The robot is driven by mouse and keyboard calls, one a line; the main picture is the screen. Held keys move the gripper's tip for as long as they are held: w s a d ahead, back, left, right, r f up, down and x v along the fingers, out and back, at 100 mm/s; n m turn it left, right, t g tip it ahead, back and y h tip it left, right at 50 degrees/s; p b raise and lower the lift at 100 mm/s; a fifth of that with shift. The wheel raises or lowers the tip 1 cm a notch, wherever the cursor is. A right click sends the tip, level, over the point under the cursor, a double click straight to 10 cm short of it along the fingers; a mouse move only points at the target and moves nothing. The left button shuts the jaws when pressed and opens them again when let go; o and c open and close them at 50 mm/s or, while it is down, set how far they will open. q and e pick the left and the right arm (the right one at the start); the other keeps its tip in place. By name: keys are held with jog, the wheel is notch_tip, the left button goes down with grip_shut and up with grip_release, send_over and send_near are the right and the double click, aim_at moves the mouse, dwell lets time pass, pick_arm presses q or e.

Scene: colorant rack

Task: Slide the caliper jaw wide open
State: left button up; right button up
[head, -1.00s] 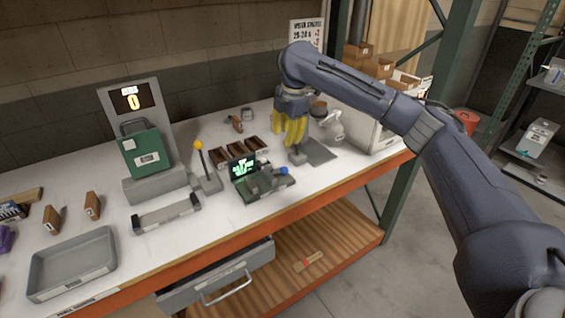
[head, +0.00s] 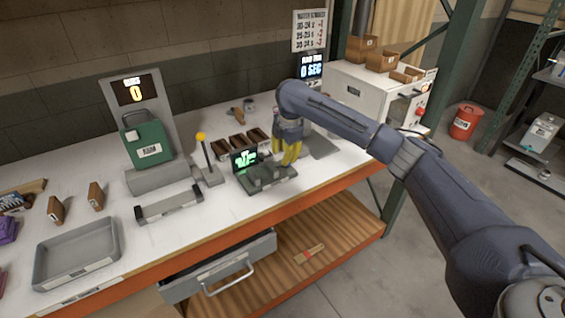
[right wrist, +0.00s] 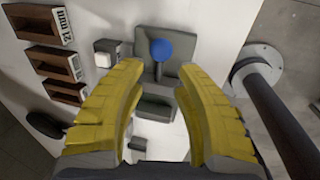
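The caliper (head: 262,188) is a dark grey-green bench device with a lit green screen (head: 244,159), standing near the table's front edge. In the right wrist view its blue knob (right wrist: 161,49) sits on a grey block (right wrist: 185,52), with another grey block (right wrist: 155,108) below it. My right gripper (head: 288,160) has yellow fingers pointing down over the caliper's right end and hides the knob in the head view. In the right wrist view the fingers (right wrist: 158,75) are apart, with the knob just beyond the tips and nothing clearly gripped. My left gripper is out of view.
Brown bins (head: 240,143) stand behind the caliper. A lever with a yellow ball (head: 201,137) stands to its left, beside a grey cradle (head: 168,206). A white machine (head: 365,92) is at the back right. A drawer (head: 220,272) hangs open below the front edge.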

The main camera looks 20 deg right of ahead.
aim_at(280, 165)
jog(key=shift+w+a+f, duration=0.1)
jog(key=shift+w+f, duration=0.1)
jog(key=shift+f, duration=0.8)
jog(key=shift+w+f, duration=0.2)
jog(key=shift+f, duration=0.75)
jog(key=shift+c, duration=0.2)
grip_shut()
jog(key=shift+s, duration=0.1)
